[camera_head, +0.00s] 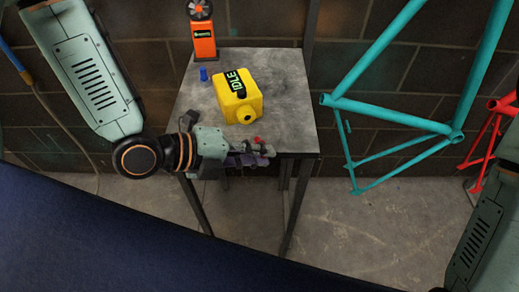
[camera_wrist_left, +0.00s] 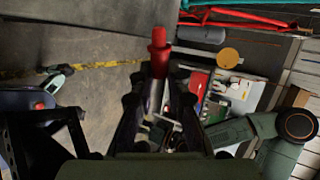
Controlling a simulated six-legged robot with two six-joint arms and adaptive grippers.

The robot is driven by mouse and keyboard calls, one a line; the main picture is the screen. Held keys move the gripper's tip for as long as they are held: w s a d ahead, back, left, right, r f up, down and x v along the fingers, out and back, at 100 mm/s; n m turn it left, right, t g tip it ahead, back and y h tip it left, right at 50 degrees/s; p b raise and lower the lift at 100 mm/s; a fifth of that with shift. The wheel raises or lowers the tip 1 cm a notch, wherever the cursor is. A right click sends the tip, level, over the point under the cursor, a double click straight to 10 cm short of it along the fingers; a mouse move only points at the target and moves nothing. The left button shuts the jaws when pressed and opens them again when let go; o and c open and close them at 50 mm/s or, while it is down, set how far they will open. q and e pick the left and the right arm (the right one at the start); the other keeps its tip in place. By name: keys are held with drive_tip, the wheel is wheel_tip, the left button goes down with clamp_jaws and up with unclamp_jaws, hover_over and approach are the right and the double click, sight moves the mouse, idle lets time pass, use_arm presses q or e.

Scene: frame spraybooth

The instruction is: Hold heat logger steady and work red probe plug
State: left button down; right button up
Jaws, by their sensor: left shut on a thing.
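The yellow heat logger (camera_head: 238,100) sits on the grey table in the head view. Its dark display reads IDLE, and a round dark socket shows on its near face. My left gripper (camera_head: 262,151) is over the table's near edge, in front of the logger and apart from it. It is shut on the red probe plug (camera_head: 258,140). In the left wrist view the red plug (camera_wrist_left: 158,52) sticks up between the fingertips. The logger does not show in the wrist view. My right gripper is out of view; only part of that arm shows at the right edge.
A small blue piece (camera_head: 203,74) and an orange device (camera_head: 203,38) stand at the table's back left. The tabletop (camera_head: 292,98) right of the logger is clear. A teal bicycle frame (camera_head: 390,112) hangs at the right, with a red frame (camera_head: 490,135) beyond it.

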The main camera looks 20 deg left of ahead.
sight(256, 142)
use_arm(q)
drive_tip(key=shift+w, duration=0.55)
drive_tip(key=shift+w+a+r+p, duration=0.1)
drive_tip(key=shift+w+a+p, duration=0.3)
drive_tip(key=shift+a+p, duration=0.15)
drive_tip(key=shift+w+a+p, duration=0.35)
drive_tip(key=shift+a+p, duration=0.1)
drive_tip(key=shift+a, duration=0.15)
drive_tip(key=shift+w+a, duration=0.1)
drive_tip(key=shift+w, duration=0.65)
drive_tip(key=shift+a+f+p, duration=0.2)
drive_tip(key=shift+a+p, duration=0.05)
drive_tip(key=shift+p, duration=0.05)
drive_tip(key=shift+s, duration=0.15)
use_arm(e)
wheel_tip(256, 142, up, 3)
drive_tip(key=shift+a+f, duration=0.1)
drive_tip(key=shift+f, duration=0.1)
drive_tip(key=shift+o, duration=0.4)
